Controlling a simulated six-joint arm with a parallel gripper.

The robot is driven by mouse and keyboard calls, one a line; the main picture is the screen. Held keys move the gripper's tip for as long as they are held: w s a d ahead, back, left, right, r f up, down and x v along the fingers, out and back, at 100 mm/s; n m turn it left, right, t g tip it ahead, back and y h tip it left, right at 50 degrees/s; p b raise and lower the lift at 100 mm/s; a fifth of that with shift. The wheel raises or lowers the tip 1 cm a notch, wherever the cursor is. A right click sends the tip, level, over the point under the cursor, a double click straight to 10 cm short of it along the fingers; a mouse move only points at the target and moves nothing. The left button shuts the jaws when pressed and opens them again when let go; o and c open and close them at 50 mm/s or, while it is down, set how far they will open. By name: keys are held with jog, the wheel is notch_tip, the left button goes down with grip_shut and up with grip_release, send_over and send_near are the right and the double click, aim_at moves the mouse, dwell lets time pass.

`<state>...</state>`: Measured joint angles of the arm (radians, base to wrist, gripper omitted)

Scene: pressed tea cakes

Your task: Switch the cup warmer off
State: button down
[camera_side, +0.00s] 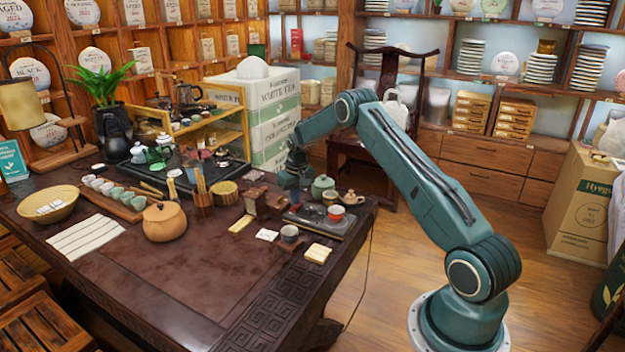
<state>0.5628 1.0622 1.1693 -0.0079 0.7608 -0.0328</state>
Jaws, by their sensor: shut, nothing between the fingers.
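The cup warmer (322,230) seems to be the dark flat slab near the right end of the tea table. A green lidded pot (322,187), a red cup (336,213) and another small cup or jar stand on or just behind it; the exact contact is hard to tell. My gripper (295,203) points down at the warmer's back left corner, with its fingers shut and empty. I cannot tell whether the fingertips touch the warmer. Its switch and on/off state are too small to make out.
A grey cup (289,233) and a pale block (318,254) lie in front of the warmer. A wooden holder (255,203) stands to its left. A clay pot (164,221) and a woven basket (48,204) are further left. The table's front middle is clear.

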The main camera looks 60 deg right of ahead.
aim_at(295, 208)
jog(key=shift+r, duration=2.85)
jog(key=s+a+r+n+t, duration=0.1)
jog(key=s+a+r, duration=0.4)
jog(key=a+r, duration=0.6)
jog(key=s+a+r+n+t, duration=0.15)
jog(key=s+a+r, duration=0.35)
jog(key=a+r, duration=0.55)
jog(key=s+a+r+n, duration=0.1)
jog(key=s+a+r, duration=0.25)
jog(key=s, duration=0.25)
jog(key=s+a+r+n, duration=0.1)
jog(key=s+a+r, duration=0.1)
jog(key=s+a, duration=0.3)
jog(key=s+a+f, duration=0.1)
jog(key=s, duration=0.6)
jog(key=s+a+f+n+t, duration=0.1)
jog(key=s+a+f, duration=0.1)
jog(key=s, duration=0.5)
jog(key=shift+s+a+y, duration=0.25)
jog(key=shift+y, duration=0.15)
